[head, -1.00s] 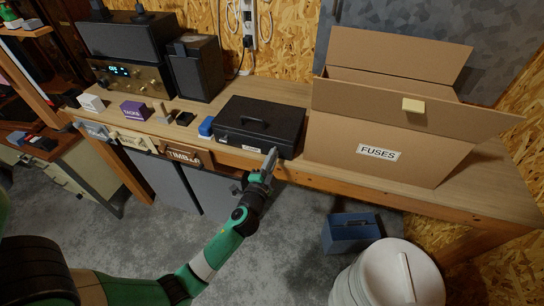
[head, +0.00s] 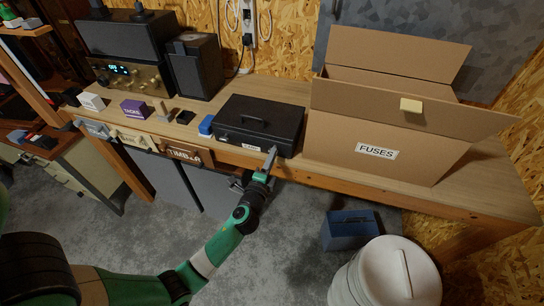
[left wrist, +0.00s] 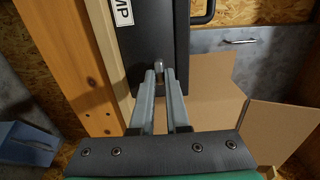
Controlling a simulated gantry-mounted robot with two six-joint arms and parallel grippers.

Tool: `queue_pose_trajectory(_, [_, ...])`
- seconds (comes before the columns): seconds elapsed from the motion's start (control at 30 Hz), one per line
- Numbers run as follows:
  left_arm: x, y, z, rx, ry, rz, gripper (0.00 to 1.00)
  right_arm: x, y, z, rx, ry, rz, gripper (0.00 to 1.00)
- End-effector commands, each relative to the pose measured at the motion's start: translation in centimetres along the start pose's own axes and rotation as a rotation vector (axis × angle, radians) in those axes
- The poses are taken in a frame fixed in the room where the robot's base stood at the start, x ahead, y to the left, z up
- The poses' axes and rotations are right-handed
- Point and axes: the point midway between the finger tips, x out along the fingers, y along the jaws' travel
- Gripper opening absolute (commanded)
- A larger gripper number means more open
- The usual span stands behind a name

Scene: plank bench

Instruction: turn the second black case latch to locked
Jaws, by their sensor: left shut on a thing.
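The black case (head: 280,118) lies shut on the bench, its handle on the lid and a white label on its front face. My left gripper (head: 271,153) reaches up to the right part of that front face. In the left wrist view the case (left wrist: 152,35) stands at the top, and my left gripper (left wrist: 161,76) is shut on a small grey latch (left wrist: 157,65) at its edge. The fingers cover most of the latch, so I cannot tell its setting. The other latch is not clear in either view. My right gripper is not in view.
An open cardboard box (head: 335,135) marked FUSES stands close to the right of the case. A small blue box (head: 206,125) is at its left. The bench's front edge (head: 330,178) runs below. A blue bin (head: 349,230) and a white bucket (head: 385,275) are on the floor.

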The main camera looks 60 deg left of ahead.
Motion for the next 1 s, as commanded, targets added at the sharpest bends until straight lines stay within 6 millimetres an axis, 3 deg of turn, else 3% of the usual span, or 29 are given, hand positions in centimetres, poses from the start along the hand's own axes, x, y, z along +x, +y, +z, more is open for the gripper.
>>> queue_pose_trajectory(0.17, [0.0, 0.0, 0.0, -0.001, 0.0, -0.001, 0.0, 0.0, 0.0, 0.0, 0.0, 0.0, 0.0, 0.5])
queue_pose_trajectory(0.2, [0.0, 0.0, 0.0, -0.001, 0.0, -0.001, 0.17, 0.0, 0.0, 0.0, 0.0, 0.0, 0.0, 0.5])
queue_pose_trajectory(0.37, [0.0, 0.0, 0.0, -0.002, 0.0, -0.001, 0.44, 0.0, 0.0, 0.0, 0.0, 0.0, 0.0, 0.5])
queue_pose_trajectory(0.73, [-0.6, 0.0, -0.1, -0.002, 0.001, 0.001, 0.44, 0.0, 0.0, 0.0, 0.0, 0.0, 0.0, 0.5])
queue_pose_trajectory(0.87, [-2.8, 0.1, -0.1, -0.002, 0.003, 0.002, 0.44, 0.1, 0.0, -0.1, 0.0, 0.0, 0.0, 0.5])
queue_pose_trajectory(1.0, [-6.2, 0.1, -0.1, -0.001, 0.005, 0.002, 0.44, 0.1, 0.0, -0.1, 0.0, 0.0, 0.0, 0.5])
